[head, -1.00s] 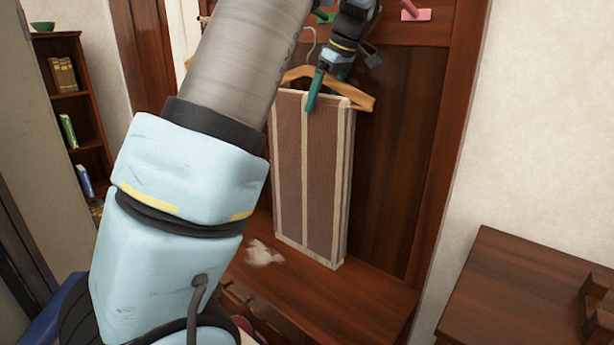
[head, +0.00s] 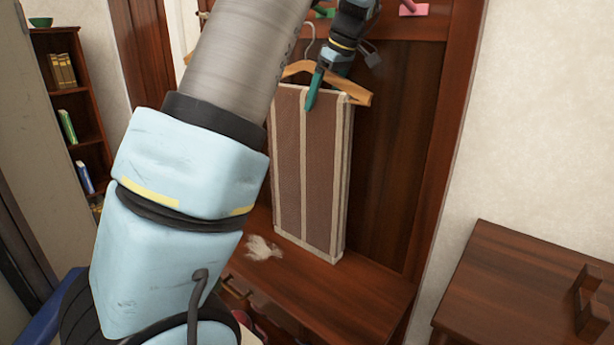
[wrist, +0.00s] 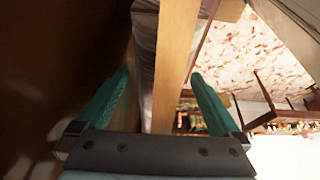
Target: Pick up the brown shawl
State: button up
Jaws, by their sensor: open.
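The brown shawl (head: 318,185) hangs folded over a wooden hanger (head: 298,68). It has pale cream stripes and edges, and its lower end is close above the wooden bench. My gripper (head: 313,92) is at the top of the shawl, by the hanger bar. In the wrist view my gripper (wrist: 160,92) is open, with its two green fingers on either side of the hanger bar (wrist: 176,60) and the shawl's pale upper edge (wrist: 146,45). Whether a finger touches the cloth cannot be told.
The hanger is on a dark wooden rack with a pink hook (head: 414,8). The wooden bench (head: 365,290) below carries a small pale crumpled thing (head: 262,247). A wooden cabinet (head: 510,275) stands at the right, a bookshelf (head: 85,120) at the left.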

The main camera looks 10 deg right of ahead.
jog(key=shift+c, duration=0.2)
grip_shut()
dwell(0.5)
